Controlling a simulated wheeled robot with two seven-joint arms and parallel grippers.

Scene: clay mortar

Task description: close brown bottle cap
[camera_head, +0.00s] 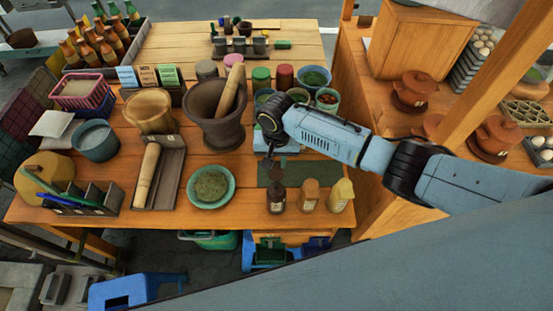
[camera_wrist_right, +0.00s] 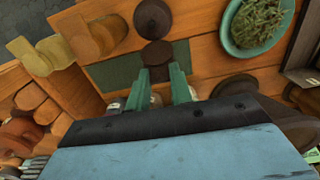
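The dark brown bottle (camera_head: 276,202) stands upright at the table's front edge, left of an orange-brown bottle and a yellow one. It also shows at the top of the right wrist view (camera_wrist_right: 153,17). My right gripper (camera_head: 276,157) points down over the green mat, just behind the bottle. Its teal fingers (camera_wrist_right: 160,75) have a dark brown cap (camera_wrist_right: 157,52) at their tips, and its narrower part fills the gap between them. The cap also shows below the fingers in the head view (camera_head: 278,173), apart from the bottle. My left gripper is not in view.
The orange-brown bottle (camera_head: 308,197) and yellow bottle (camera_head: 341,196) stand close to the right. A green bowl of herbs (camera_head: 211,185) is to the left. A large mortar (camera_head: 216,115) with its pestle stands behind. The green mat (camera_head: 305,172) has bare room on its right.

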